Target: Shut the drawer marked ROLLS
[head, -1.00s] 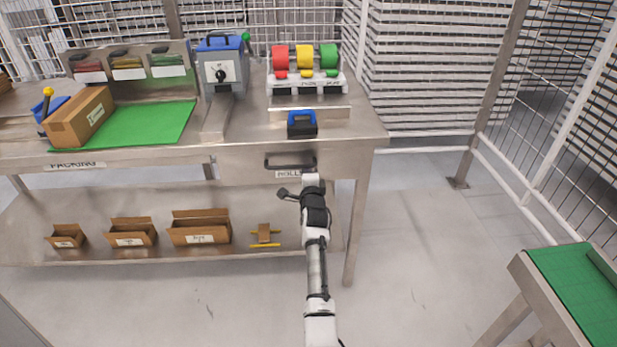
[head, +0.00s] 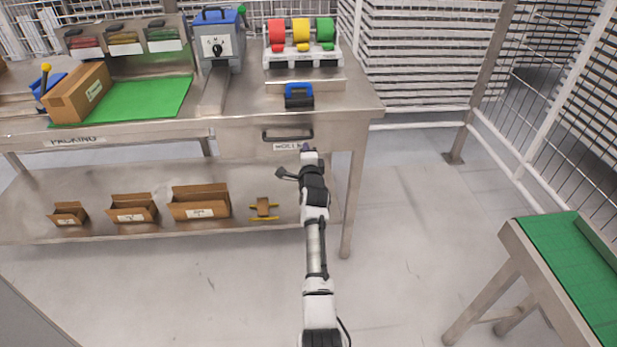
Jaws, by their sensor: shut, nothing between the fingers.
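The drawer marked ROLLS (head: 240,143) is under the right end of the steel bench in the head view. Its front has a dark bar handle (head: 287,135) and a white label below it, partly covered by my gripper. The front looks about level with the bench's front edge, and no drawer inside shows; I cannot tell if a small gap is left. My gripper (head: 307,150) is shut and empty. Its tip overlaps the lower right of the drawer front, just right of the label and below the handle. I cannot tell whether it touches.
The bench top (head: 355,100) holds a blue-and-black tool (head: 298,96), a coloured roll rack (head: 303,60), a grey machine (head: 218,45) and a carton (head: 78,95) by a green mat (head: 150,105). Small boxes stand on the lower shelf (head: 150,230). A green-topped stand (head: 565,250) is at right.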

